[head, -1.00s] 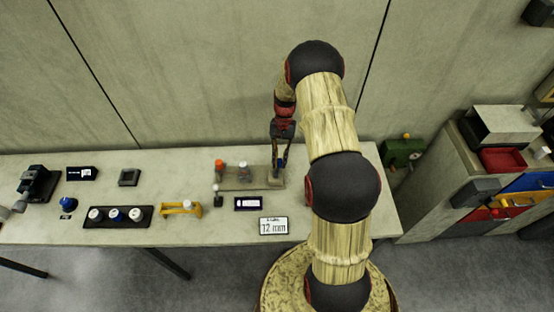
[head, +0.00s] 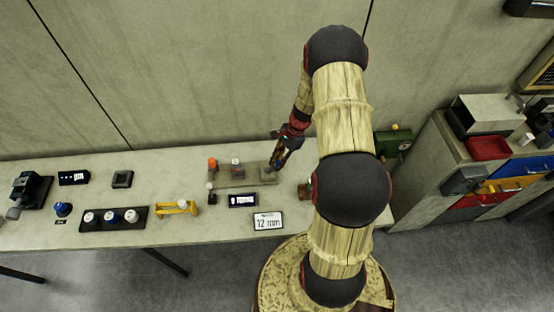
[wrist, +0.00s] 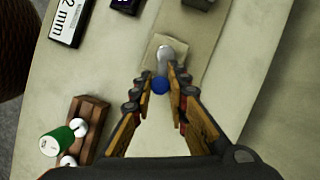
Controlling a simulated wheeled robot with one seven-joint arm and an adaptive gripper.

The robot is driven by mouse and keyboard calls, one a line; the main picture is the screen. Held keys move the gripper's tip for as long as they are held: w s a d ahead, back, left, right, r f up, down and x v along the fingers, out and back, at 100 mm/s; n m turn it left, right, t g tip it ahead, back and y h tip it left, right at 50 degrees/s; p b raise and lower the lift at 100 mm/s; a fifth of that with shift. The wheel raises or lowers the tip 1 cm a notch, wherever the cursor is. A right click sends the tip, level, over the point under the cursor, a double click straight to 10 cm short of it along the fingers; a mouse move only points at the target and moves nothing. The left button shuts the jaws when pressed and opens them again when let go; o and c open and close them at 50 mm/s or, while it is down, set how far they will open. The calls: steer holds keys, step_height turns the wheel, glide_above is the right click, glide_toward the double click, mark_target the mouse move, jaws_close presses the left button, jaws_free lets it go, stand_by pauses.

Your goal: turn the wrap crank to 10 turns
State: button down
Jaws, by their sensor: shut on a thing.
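A grey crank-like lever (wrist: 172,52) with a blue ball knob (wrist: 160,85) stands on a pale square block in the wrist view; I take it for the wrap crank. My gripper (wrist: 170,80) has its fingertips closed in around the knob end. In the head view my gripper (head: 273,166) reaches down at a slant to the block (head: 268,174) at the right end of a low board (head: 222,183). The crank itself is too small to make out there. A small dark display (head: 242,200) stands in front of the board; its text is not legible.
A white "12 mm" card (head: 268,221) stands near the front edge. An orange-topped post (head: 212,163) and a white-topped post (head: 236,163) stand on the board. A wooden rack (wrist: 91,115) with a green spool (wrist: 57,141) is close to my gripper. A yellow bracket (head: 176,208) stands left.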

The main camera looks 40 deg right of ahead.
steer(key=shift+s+a+m+t+h, duration=0.15)
steer(key=shift+s+m+t, duration=0.1)
steer(key=shift+m, duration=0.35)
steer(key=shift+s+a+m+t+h, duration=0.1)
steer(key=shift+a+m+t, duration=0.1)
steer(key=shift+m, duration=0.4)
steer(key=shift+s+a+m+t+h, duration=0.1)
steer(key=shift+s+m+t, duration=0.15)
steer(key=shift+m, duration=0.35)
steer(key=c, duration=1.7)
jaws_free()
steer(key=shift+c, duration=0.2)
steer(key=shift+r, duration=0.1)
steer(key=v, duration=1.1)
steer(key=shift+d+r, duration=0.2)
steer(key=shift+r, duration=0.15)
